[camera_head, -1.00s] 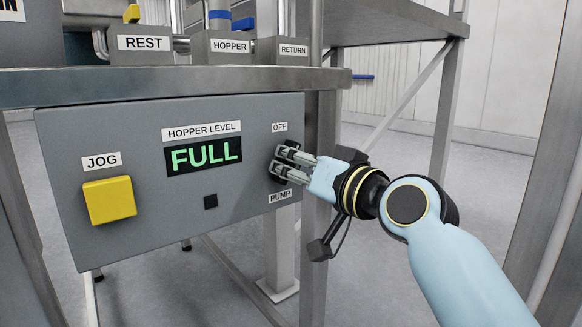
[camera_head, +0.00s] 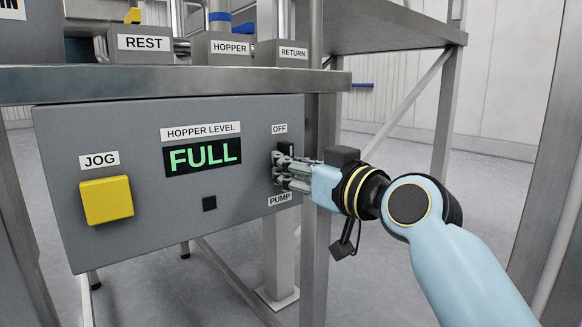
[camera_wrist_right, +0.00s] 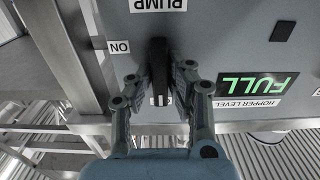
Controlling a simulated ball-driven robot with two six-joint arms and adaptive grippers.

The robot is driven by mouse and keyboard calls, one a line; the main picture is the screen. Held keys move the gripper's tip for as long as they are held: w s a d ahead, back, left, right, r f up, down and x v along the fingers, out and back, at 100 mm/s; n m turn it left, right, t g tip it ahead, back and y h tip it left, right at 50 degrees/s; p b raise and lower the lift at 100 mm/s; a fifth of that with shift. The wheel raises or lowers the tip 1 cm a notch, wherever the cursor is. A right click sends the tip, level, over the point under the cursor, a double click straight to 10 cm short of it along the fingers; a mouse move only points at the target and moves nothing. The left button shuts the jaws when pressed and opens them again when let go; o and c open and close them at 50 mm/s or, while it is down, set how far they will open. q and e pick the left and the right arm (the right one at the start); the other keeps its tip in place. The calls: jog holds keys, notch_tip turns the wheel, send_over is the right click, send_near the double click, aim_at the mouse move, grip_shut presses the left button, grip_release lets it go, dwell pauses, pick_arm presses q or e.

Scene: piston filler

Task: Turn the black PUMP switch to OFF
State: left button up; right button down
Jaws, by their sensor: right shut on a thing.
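The black PUMP switch (camera_head: 287,149) is on the right side of the grey control panel, between the OFF label (camera_head: 280,128) and the PUMP label (camera_head: 280,199). My right gripper (camera_head: 283,172) is at the switch and hides most of it. In the right wrist view, which shows the panel upside down, the black handle (camera_wrist_right: 158,65) stands upright between the fingers of the gripper (camera_wrist_right: 158,80), lined up toward the OFF side. The gripper is shut on the handle. The ON label (camera_wrist_right: 119,46) is off to one side. My left gripper is out of view.
The panel (camera_head: 120,230) also carries a yellow JOG button (camera_head: 106,200), a green FULL display (camera_head: 203,155) and a small black square (camera_head: 209,203). A steel table edge (camera_head: 180,86) runs above it. A metal post (camera_head: 318,200) stands close behind the gripper.

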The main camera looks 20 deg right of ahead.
jog(key=shift+f, duration=0.15)
jog(key=c, duration=1.3)
grip_release()
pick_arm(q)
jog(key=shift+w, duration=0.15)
pick_arm(e)
jog(key=v, duration=1.2)
